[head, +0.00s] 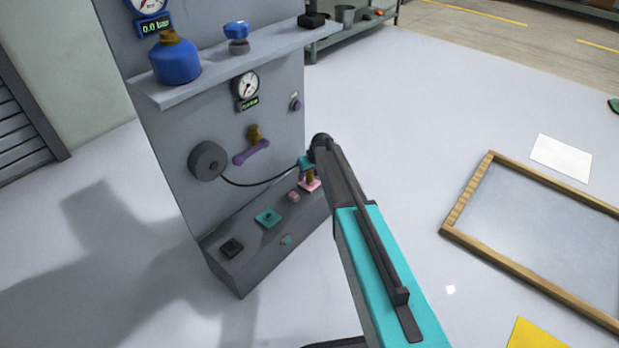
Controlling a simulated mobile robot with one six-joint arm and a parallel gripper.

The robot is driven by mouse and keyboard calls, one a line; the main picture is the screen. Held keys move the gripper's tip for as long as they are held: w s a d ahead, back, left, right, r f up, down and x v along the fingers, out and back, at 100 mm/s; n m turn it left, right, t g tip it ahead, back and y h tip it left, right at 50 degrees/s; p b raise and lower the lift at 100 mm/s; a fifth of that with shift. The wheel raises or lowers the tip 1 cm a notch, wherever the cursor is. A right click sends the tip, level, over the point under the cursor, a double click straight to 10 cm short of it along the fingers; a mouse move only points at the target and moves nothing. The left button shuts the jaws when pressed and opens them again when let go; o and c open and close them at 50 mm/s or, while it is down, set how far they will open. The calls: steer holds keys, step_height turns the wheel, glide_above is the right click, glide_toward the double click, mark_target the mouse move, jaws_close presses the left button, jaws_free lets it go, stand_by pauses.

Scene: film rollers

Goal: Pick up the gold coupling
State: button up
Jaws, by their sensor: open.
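A small gold-brown piece (310,176), which looks like the gold coupling, stands upright on a pink base (311,186) at the right end of the panel's lower ledge. A teal piece (305,162) sits just above and left of it, where a thin black hose ends. My gripper (316,156) is at the far end of my dark and teal arm, close above the gold piece. It is open. The arm's end partly covers this spot, and I cannot tell whether the fingers are around the piece or touch it.
The grey panel (220,115) has a hose reel (207,160), a gauge (245,84) and a purple lever (251,152) with a brass top. Its shelf (215,67) holds a blue bottle (175,60). A wood-framed board (550,235) lies right; floor between is clear.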

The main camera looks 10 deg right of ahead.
jaws_close()
steer(key=shift+r, duration=0.15)
steer(key=shift+r+p, duration=0.4)
steer(key=shift+r, duration=0.2)
step_height(320, 180, up, 2)
steer(key=shift+r+p, duration=0.1)
steer(key=shift+p, duration=0.45)
steer(key=s+r+p, duration=0.1)
steer(key=s+p, duration=0.2)
steer(key=s, duration=1.3)
steer(key=shift+d+r, duration=0.2)
steer(key=shift+d, duration=0.15)
